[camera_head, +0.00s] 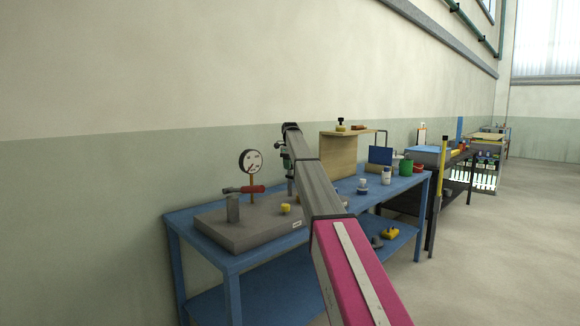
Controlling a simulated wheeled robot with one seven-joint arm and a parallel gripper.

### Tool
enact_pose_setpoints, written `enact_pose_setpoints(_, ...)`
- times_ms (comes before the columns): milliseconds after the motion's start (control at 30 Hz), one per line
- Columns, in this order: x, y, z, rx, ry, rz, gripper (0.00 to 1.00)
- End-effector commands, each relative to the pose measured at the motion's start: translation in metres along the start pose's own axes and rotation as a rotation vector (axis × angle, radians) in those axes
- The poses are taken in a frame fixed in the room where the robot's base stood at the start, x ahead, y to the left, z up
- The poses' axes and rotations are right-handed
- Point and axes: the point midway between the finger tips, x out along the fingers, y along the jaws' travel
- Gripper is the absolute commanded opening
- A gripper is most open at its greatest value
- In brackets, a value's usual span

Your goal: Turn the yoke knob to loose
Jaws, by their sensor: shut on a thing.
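A grey slab (238,229) lies on the blue bench (233,262) at the left. It carries a round white dial gauge (251,162) on a brass stem, a red horizontal handle (246,189), a grey upright block (233,208) and a small yellow knob (285,209). I cannot tell which part is the yoke knob. My arm reaches from the lower right, across the bench, to a bent wrist just right of the gauge. The forearm covers that area, and my gripper's fingers and whatever they touch are hidden.
Behind my arm stand a tan wooden box (338,155), a blue panel (380,155), a white bottle (386,175) and a green container (406,167). A yellow object (389,232) sits on the lower shelf. A dark table stands farther right. The floor (500,260) at right is clear.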

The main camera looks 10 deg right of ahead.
Motion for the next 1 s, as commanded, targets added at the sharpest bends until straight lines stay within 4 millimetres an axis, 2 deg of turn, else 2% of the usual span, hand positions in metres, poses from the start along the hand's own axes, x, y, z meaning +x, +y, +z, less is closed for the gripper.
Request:
enact_pose_setpoints(333, -0.001, 0.0, 0.0, 0.004, -0.001, -0.001, 0.17)
enact_pose_setpoints(367, -0.001, 0.0, 0.0, 0.004, -0.001, -0.001, 0.47)
enact_pose_setpoints(400, -0.001, 0.0, 0.0, 0.004, -0.001, -0.001, 0.6)
enact_pose_setpoints(433, 0.0, 0.0, 0.0, 0.003, -0.001, -0.001, 0.65)
enact_pose_setpoints(767, -0.002, 0.0, 0.0, 0.002, 0.0, 0.0, 0.65)
enact_pose_setpoints(1000, -0.021, -0.001, 0.001, 0.002, -0.001, -0.001, 0.65)
